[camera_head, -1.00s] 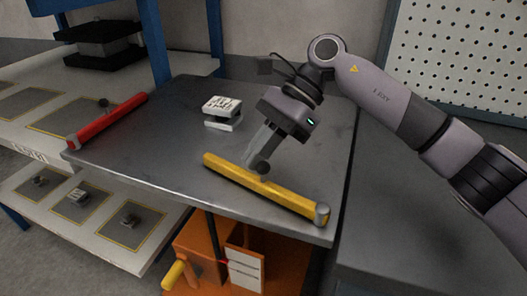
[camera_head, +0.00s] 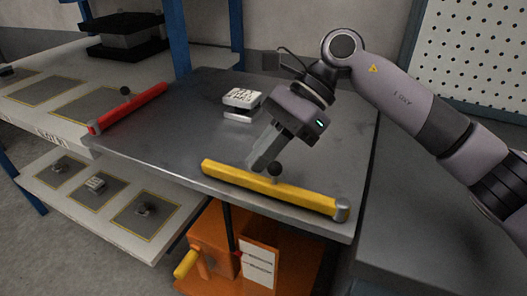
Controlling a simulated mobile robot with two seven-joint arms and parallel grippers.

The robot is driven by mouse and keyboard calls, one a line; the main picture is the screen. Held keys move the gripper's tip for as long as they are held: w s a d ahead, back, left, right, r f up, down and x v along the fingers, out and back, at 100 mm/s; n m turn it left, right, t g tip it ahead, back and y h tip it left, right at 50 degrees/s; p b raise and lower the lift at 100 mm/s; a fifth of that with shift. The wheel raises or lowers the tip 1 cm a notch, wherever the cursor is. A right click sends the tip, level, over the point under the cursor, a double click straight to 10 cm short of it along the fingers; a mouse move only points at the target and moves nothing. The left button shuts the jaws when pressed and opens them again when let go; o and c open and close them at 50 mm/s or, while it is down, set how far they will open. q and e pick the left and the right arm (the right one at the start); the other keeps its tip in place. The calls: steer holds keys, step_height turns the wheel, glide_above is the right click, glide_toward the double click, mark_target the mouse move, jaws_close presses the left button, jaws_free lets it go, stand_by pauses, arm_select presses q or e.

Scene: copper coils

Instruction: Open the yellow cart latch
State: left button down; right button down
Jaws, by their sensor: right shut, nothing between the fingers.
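The yellow latch bar (camera_head: 300,199) lies across the front of the grey cart top (camera_head: 190,130), pivoting at a grey round post (camera_head: 341,209) at its right end. A black knob (camera_head: 275,169) stands on the bar. My right gripper (camera_head: 253,166) is shut and empty. Its fingers point down just left of the knob, on the bar's far side; I cannot tell whether they touch the knob or bar. My left gripper is not in view.
A red bar (camera_head: 128,107) with a dark knob lies along the cart's left edge. A stacked grey block (camera_head: 241,103) stands on the cart top behind my gripper. Orange equipment (camera_head: 222,245) sits below. A white shelf unit (camera_head: 55,115) stands at left.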

steer(key=shift+s+a, duration=0.15)
steer(key=v, duration=0.7)
steer(key=shift+p, duration=0.4)
